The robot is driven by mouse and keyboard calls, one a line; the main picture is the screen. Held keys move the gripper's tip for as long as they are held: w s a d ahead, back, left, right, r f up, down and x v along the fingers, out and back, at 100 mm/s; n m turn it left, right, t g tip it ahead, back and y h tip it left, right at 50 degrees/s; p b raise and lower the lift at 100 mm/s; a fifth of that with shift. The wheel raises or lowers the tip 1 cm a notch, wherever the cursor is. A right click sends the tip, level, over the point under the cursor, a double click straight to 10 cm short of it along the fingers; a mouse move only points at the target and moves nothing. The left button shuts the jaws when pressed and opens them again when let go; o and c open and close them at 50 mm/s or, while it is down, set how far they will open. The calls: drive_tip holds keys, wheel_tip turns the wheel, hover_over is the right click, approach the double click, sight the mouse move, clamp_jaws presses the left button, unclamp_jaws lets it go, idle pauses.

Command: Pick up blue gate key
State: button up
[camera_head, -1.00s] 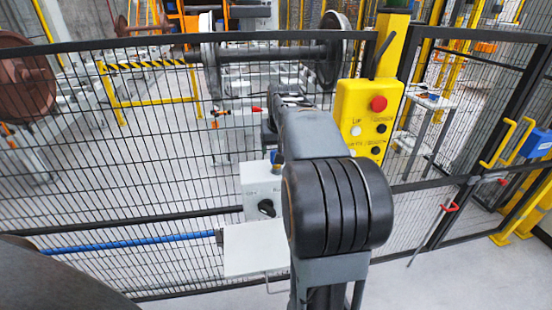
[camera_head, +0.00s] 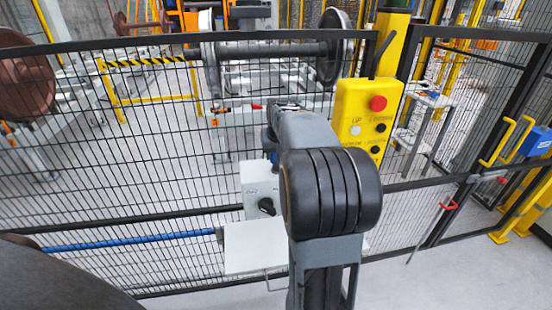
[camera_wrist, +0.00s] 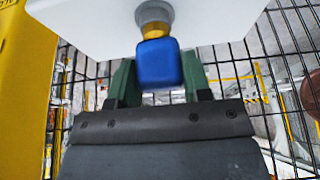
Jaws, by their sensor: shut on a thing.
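The blue gate key (camera_wrist: 160,64) shows in the wrist view, with a blue block-shaped head and a brass part. Its brass part meets a grey round lock (camera_wrist: 155,14) on the white box (camera_wrist: 95,22). My gripper (camera_wrist: 160,78) has its green fingers on both sides of the blue head and is shut on it. In the head view the white box (camera_head: 256,185) with a black knob hangs on the mesh fence. There my arm hides most of the key and the gripper.
A yellow control box (camera_head: 362,118) with a red button is right of my arm. The black mesh fence (camera_head: 130,175) runs behind the white box. A white shelf (camera_head: 255,248) sits below it. A wheelset (camera_head: 270,50) stands beyond the fence.

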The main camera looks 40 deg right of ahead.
drive_tip(key=shift+c, duration=1.3)
